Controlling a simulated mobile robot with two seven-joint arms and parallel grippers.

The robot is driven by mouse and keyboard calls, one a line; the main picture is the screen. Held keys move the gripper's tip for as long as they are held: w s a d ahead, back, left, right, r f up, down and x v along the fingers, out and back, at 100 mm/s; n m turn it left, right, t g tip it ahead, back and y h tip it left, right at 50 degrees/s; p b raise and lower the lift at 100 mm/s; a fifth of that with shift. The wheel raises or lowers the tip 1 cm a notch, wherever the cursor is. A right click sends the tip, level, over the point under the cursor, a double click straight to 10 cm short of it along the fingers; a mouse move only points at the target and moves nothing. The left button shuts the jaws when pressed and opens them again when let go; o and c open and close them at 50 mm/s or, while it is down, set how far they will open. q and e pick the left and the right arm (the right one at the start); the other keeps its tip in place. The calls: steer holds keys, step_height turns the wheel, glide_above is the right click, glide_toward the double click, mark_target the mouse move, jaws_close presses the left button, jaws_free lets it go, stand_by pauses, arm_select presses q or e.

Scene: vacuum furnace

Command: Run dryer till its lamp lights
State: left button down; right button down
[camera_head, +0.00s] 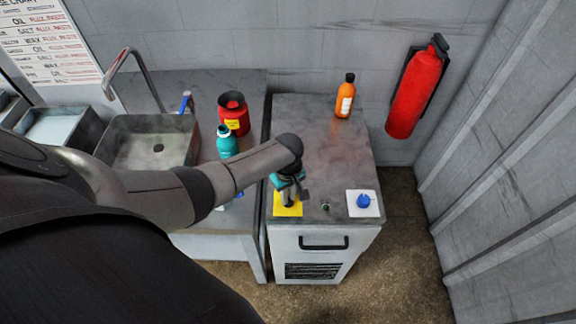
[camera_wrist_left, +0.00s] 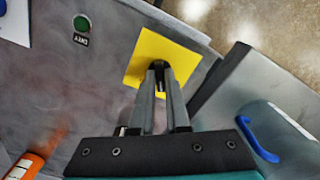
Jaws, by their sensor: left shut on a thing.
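The grey dryer cabinet (camera_head: 345,170) has a yellow plate (camera_head: 287,210) at its front left corner. The plate also shows in the left wrist view (camera_wrist_left: 185,65). My left gripper (camera_head: 290,194) points down over this plate. In the left wrist view its fingers (camera_wrist_left: 160,78) are shut on a small dark knob (camera_wrist_left: 159,65) on the plate, mostly hidden between the fingertips. A small round green lamp (camera_wrist_left: 82,23) with a dark label sits beside the plate, and it looks dull green with no clear glow. In the head view the lamp (camera_head: 326,206) is tiny. My right gripper is out of view.
A blue knob on a white plate (camera_head: 363,202) is at the cabinet's front right. An orange bottle (camera_head: 345,97) stands at the back. A teal bottle (camera_head: 227,142) and red can (camera_head: 234,113) stand left, near the sink (camera_head: 150,135). A red extinguisher (camera_head: 415,90) hangs on the wall.

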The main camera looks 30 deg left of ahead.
arm_select(q)
steer(key=shift+a, duration=0.1)
steer(key=c, duration=0.9)
jaws_free()
step_height(320, 180, up, 5)
steer(key=shift+f+p, duration=0.15)
steer(key=shift+p, duration=0.6)
step_height(320, 180, up, 11)
steer(key=shift+f, duration=0.2)
